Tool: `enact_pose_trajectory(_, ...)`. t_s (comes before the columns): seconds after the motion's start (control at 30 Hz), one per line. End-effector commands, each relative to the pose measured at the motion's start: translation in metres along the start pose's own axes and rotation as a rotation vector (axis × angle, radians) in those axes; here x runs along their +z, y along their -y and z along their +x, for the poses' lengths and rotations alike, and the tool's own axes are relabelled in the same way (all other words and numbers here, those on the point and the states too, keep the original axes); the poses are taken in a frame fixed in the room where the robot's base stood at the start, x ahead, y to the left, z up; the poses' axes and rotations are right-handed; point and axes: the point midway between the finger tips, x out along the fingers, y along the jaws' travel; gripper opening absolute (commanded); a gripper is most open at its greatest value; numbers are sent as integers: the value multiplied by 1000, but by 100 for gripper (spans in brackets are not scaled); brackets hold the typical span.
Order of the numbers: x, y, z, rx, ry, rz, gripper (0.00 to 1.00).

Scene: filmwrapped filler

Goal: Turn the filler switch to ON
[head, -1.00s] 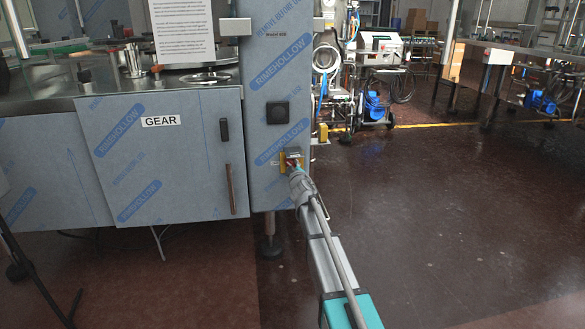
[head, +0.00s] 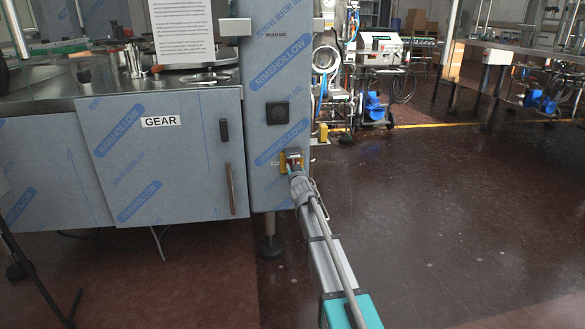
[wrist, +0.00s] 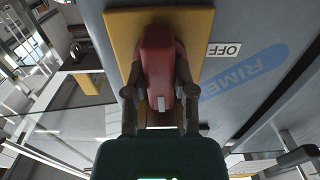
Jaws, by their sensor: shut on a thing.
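The filler switch has a red handle (wrist: 158,60) on a yellow plate (wrist: 203,40). In the wrist view the handle stands nearly upright in the picture, tilted slightly. A white OFF label (wrist: 225,49) is at the right of the plate, upside down. My gripper (wrist: 159,82) is shut on the red handle, with one dark finger on each side. In the head view the yellow plate (head: 283,161) is low on the blue-filmed column, and my gripper (head: 293,169) covers most of the switch. No ON label is readable.
The wrapped column (head: 277,75) carries a black square knob (head: 277,113) above the switch. A GEAR cabinet door (head: 165,165) with a vertical handle (head: 230,188) is to the left. Open dark floor (head: 430,220) lies to the right.

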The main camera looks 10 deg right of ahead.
Motion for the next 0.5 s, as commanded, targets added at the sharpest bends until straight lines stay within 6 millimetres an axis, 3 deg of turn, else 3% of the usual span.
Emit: enact_pose_trajectory(0.5,0,0,0,1,1,37,0)
